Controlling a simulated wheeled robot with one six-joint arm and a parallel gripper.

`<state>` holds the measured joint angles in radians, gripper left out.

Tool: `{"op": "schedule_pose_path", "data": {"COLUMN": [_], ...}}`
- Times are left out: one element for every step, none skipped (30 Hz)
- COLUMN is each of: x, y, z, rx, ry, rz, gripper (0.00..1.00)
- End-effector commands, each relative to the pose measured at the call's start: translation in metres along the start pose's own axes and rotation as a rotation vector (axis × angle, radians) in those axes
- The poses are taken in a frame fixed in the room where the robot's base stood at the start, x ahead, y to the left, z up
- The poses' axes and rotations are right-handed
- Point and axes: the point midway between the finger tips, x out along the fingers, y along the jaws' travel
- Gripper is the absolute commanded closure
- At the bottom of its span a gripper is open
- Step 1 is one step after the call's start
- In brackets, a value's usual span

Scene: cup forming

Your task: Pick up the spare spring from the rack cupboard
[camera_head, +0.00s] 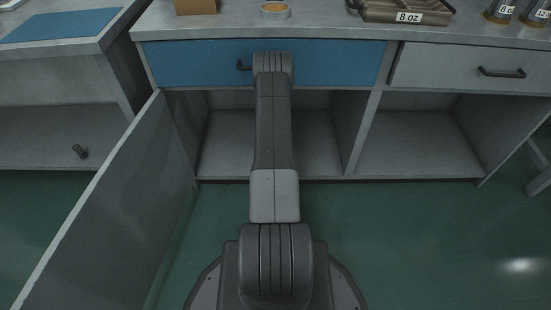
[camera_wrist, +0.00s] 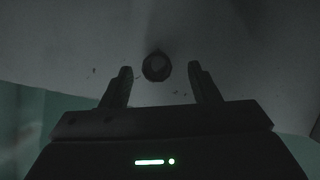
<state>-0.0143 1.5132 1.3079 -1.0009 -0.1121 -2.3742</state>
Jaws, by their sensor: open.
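A dark round, ring-like thing (camera_wrist: 157,67), probably the spare spring seen end-on, sits on a pale grey surface in the wrist view. My gripper (camera_wrist: 160,72) is open, with one finger on each side of it and a gap on both sides. It is too dark to tell how far it lies below the fingertips. In the head view my arm reaches toward the open cupboard (camera_head: 225,145) under the blue drawer, and the gripper is hidden.
The cupboard door (camera_head: 95,215) stands open at left. The blue drawer (camera_head: 190,63) is shut above the cupboard. An open, empty-looking compartment (camera_head: 420,145) is on the right. A brown box (camera_head: 196,6) and a round tin (camera_head: 275,13) stand on the counter.

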Motion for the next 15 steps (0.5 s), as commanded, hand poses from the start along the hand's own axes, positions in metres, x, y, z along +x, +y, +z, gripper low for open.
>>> {"op": "schedule_pose_path", "data": {"x": [0.003,0.004,0.007,0.011,0.015,0.022,0.027,0.033,0.039,0.041,0.044,0.048,0.050,0.052,0.054], "y": [0.000,0.000,0.000,0.000,0.001,0.002,0.002,0.003,0.003,0.003,0.003,0.003,0.003,0.003,0.003], "z": [0.000,0.000,-0.001,-0.001,-0.003,-0.005,-0.006,-0.006,-0.008,-0.007,-0.006,-0.005,-0.006,-0.006,-0.005], "rx": [-0.001,-0.001,-0.001,0.000,0.000,0.001,0.001,0.000,-0.001,0.001,0.000,0.001,-0.001,0.001,0.001], "ry": [0.000,-0.001,-0.001,-0.001,0.000,0.001,0.001,0.000,0.000,0.000,-0.001,-0.001,-0.001,0.000,-0.001], "rz": [0.000,0.000,0.000,0.000,0.000,0.000,0.000,0.000,0.000,0.000,0.000,0.000,0.000,0.000,0.000], "gripper": [0.45,0.45,0.45,0.45,0.45,0.45,0.45,0.45,0.45,0.45,0.45,0.45,0.45,0.45,0.45]}}
